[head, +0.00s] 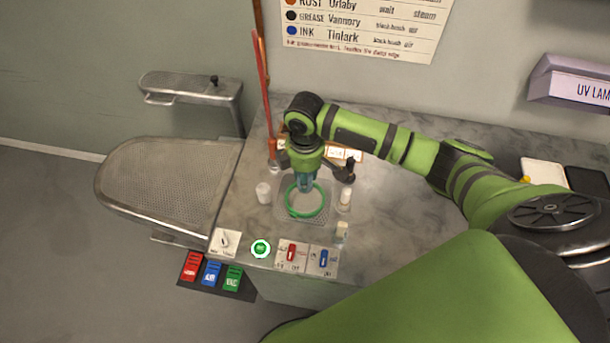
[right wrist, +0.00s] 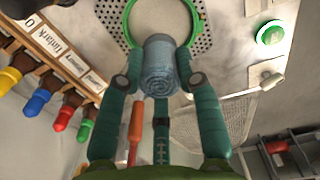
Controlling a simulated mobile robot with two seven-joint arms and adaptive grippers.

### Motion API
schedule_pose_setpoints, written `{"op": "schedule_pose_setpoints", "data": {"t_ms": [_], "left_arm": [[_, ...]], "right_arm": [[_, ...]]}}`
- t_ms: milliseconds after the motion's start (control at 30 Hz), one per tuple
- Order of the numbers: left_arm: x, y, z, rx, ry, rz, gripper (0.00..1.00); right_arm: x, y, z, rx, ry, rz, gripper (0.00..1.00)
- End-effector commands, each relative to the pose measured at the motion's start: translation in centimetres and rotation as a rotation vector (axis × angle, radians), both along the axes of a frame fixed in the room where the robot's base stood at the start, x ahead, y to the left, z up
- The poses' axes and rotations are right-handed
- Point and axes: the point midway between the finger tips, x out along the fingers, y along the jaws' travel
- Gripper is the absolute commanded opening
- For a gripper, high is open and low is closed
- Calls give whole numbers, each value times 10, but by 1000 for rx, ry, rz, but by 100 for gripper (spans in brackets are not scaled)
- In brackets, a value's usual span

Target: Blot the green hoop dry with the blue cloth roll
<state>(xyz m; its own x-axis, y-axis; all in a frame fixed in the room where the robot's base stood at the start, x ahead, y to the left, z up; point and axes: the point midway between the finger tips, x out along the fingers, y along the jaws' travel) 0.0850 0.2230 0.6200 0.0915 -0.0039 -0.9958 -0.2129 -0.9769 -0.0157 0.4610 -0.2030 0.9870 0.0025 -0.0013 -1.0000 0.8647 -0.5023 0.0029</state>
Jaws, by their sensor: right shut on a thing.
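The green hoop (head: 322,209) lies flat on a perforated plate (head: 290,216) on the grey worktop. The hoop also shows at the top of the right wrist view (right wrist: 129,20), with a plain pale surface inside it. My right gripper (head: 305,186) points down over the hoop's far part. It is shut on the blue cloth roll (right wrist: 160,72), whose spiral end faces the wrist camera. The roll overlaps the hoop's near rim in the right wrist view; I cannot tell whether they touch. My left gripper is not in view.
White cylinders stand left (head: 263,193) and right (head: 345,197) of the plate. A green button (head: 260,249), a red switch (head: 291,253) and a blue switch (head: 323,258) line the front edge. A perforated board (head: 165,180) is at left.

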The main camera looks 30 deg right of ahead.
Motion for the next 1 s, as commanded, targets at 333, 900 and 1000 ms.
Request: {"op": "schedule_pose_setpoints", "data": {"t_ms": [333, 900, 1000], "left_arm": [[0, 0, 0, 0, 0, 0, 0], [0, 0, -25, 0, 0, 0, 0], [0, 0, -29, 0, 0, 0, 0]], "right_arm": [[0, 0, -1, 0, 0, 0, 17], [-1, 0, -47, 1, 2, -1, 17], [0, 0, -55, 1, 0, 0, 17]]}}
